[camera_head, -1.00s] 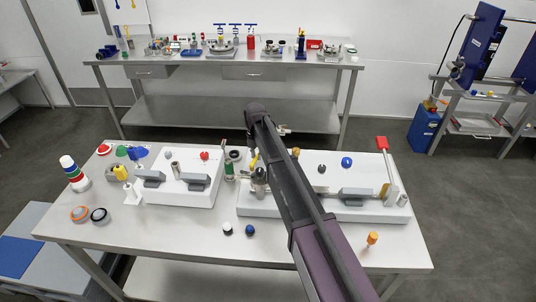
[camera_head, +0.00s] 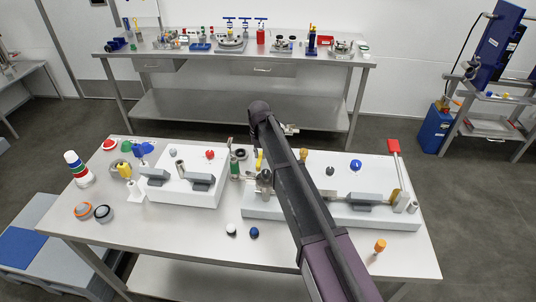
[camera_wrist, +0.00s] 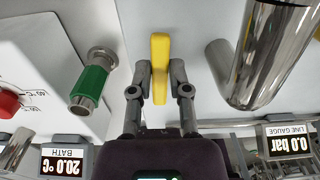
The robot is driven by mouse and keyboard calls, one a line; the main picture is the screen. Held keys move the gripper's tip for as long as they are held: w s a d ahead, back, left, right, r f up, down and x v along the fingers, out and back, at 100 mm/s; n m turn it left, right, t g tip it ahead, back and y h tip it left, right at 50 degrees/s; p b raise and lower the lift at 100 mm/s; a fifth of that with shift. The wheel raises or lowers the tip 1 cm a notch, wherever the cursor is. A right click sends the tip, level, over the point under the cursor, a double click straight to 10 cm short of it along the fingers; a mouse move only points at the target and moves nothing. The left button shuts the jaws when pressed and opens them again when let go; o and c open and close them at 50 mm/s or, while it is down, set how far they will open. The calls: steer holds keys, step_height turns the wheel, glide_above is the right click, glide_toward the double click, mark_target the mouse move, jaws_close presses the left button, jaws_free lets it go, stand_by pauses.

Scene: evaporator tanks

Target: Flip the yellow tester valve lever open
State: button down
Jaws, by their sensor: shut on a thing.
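The yellow tester valve lever (camera_wrist: 160,52) stands between the two fingers of my gripper (camera_wrist: 161,75) in the wrist view. The fingers are shut on its lower part, one on each side, and its yellow top sticks out past them. In the head view the lever (camera_head: 259,160) shows as a small yellow piece just left of my arm, above the white box. My gripper is hidden behind my arm there. The valve body under the lever cannot be made out.
A chrome cylinder (camera_wrist: 268,55) stands close right of my gripper. A green-banded fitting (camera_wrist: 92,80) is to its left. Digital displays reading BATH (camera_wrist: 65,160) and LINE GAUGE (camera_wrist: 287,138) are nearby.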

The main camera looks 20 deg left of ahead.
steer(key=shift+w+a, duration=0.15)
steer(key=shift+w, duration=0.1)
steer(key=c, duration=0.6)
jaws_free()
steer(key=shift+s, duration=0.1)
steer(key=shift+s, duration=0.1)
